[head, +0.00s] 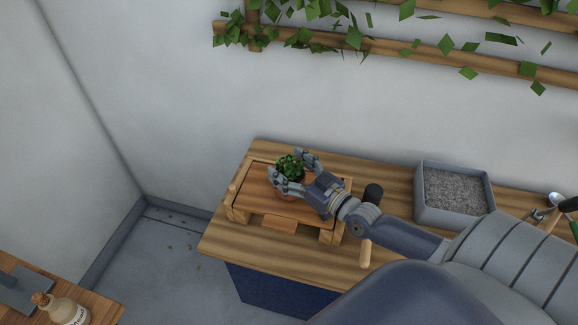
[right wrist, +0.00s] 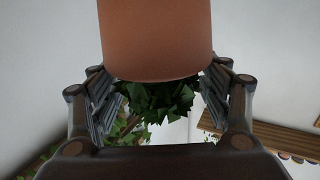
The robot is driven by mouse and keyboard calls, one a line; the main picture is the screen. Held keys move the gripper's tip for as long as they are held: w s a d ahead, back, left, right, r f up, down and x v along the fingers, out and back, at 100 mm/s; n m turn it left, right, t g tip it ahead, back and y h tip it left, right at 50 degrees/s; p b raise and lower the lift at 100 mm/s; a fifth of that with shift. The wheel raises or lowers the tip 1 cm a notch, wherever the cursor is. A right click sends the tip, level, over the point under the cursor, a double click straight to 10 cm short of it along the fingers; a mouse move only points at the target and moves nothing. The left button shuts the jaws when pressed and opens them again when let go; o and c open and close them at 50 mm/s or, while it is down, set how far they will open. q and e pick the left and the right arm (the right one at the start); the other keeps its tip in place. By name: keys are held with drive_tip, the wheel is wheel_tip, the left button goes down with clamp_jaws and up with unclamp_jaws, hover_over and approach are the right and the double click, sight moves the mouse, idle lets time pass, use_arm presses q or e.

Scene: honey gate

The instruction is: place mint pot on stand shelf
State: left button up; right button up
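The mint pot (right wrist: 158,40) is a terracotta pot with leafy green mint. In the head view its foliage (head: 289,166) shows above the wooden stand shelf (head: 251,198), and my gripper hides most of the pot. My right gripper (head: 292,176) has a finger on either side of the pot. In the right wrist view its fingers (right wrist: 160,92) meet both sides of the pot, with no clear gap, so it looks shut on the pot. The pot looks upright, at the shelf's top. Whether its base touches the board is hidden. My left gripper is out of view.
The stand is on a wooden bench (head: 222,240) against the wall. A grey tray of gravel (head: 453,190) is to the right, with a dark-topped tool (head: 373,193) nearer my arm. A corked bottle (head: 62,309) stands on another table at lower left. Leafy wall rails (head: 390,48) hang above.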

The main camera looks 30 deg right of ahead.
drive_tip(key=shift+r, duration=0.15)
drive_tip(key=shift+s, duration=0.35)
drive_tip(key=b+v, duration=0.1)
drive_tip(key=v, duration=1)
drive_tip(key=shift+s+d, duration=0.1)
idle(0.4)
